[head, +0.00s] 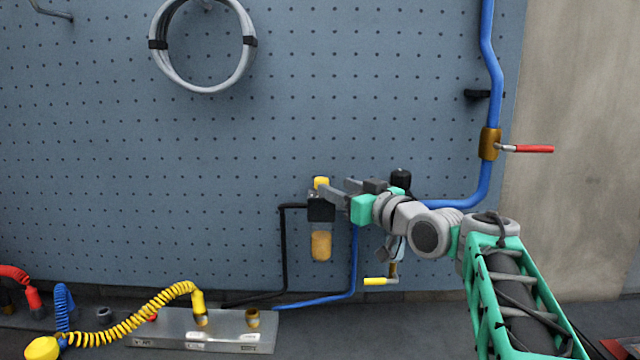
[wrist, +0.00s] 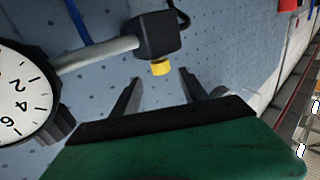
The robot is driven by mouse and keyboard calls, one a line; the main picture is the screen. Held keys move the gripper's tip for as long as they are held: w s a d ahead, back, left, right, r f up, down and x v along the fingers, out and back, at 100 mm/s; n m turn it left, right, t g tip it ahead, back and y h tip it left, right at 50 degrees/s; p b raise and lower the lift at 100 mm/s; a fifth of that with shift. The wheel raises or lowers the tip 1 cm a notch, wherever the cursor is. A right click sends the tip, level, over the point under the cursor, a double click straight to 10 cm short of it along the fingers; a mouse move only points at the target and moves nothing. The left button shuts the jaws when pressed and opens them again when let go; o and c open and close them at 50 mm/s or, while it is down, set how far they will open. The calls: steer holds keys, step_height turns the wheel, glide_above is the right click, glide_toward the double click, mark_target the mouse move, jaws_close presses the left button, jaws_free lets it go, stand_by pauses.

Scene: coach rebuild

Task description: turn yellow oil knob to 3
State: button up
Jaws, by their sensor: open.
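The yellow oil knob (head: 321,183) sits on top of a black block (head: 321,208) with an amber bowl (head: 321,245) below it, on the pegboard wall. In the wrist view the yellow knob (wrist: 161,68) shows just beyond the fingertips, roughly between them. My gripper (head: 334,192) is open and empty, at the knob from the right. In the wrist view the two fingers of my gripper (wrist: 160,76) are spread apart, with no visible contact on the knob. Any scale or number on the knob is too small to read.
A round white gauge (wrist: 20,95) is close at the left in the wrist view. A blue pipe (head: 485,60) with a red-handled valve (head: 533,149) runs at the right. A yellow lever (head: 375,282) is below my arm. A manifold (head: 225,328) with a yellow coiled hose (head: 130,327) lies below.

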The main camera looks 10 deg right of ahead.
mark_target(326, 183)
steer(key=p+x, duration=0.1)
steer(key=x, duration=0.6)
steer(key=shift+s+p, duration=0.1)
steer(key=shift+p, duration=0.3)
jaws_close()
